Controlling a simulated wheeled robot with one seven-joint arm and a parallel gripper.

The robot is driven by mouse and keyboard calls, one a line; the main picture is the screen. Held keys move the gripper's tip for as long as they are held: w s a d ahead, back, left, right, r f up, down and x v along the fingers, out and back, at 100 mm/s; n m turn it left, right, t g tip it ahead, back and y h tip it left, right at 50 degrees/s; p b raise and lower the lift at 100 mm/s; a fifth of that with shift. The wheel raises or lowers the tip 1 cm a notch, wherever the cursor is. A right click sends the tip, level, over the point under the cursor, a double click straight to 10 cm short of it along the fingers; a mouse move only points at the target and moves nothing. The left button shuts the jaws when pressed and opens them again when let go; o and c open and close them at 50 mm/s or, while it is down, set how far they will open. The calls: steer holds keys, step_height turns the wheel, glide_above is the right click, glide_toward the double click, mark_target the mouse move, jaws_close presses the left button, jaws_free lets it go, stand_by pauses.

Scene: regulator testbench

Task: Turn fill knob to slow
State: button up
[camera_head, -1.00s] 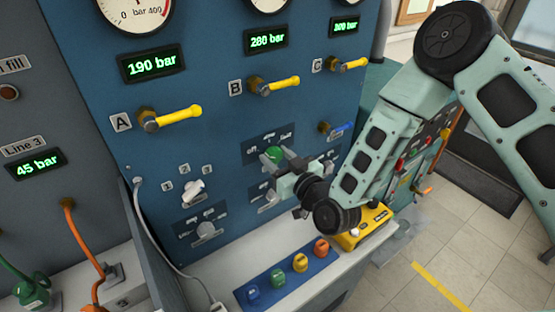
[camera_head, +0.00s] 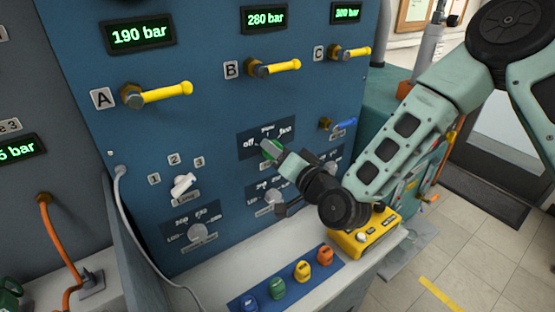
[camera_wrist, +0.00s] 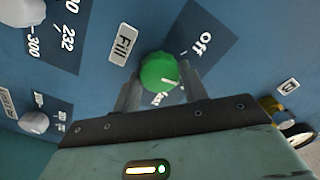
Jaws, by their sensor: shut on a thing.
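The green fill knob (camera_head: 267,147) sits on the blue panel (camera_head: 215,110), on a dark label plate. The wrist view shows the knob (camera_wrist: 160,72) close up, beside a white "Fill" tag (camera_wrist: 124,43). Another word on the plate is partly hidden by the knob and fingers. My gripper (camera_wrist: 161,86) is shut on the knob, one finger on each side. In the head view my gripper (camera_head: 277,155) partly covers it.
Grey knobs (camera_head: 275,195) and (camera_head: 197,232) stand below and left, with a white switch (camera_head: 183,184). Yellow valve handles (camera_head: 160,94) stick out above, and a blue handle (camera_head: 342,124) to the right. A yellow box (camera_head: 365,235) and coloured knobs (camera_head: 302,271) lie below.

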steer(key=shift+f+m+b, duration=0.1)
steer(key=shift+m+b, duration=0.3)
steer(key=shift+m, duration=0.5)
steer(key=o, duration=1)
steer(key=p+v, duration=1.2)
steer(key=v, duration=0.5)
steer(key=shift+d, duration=0.25)
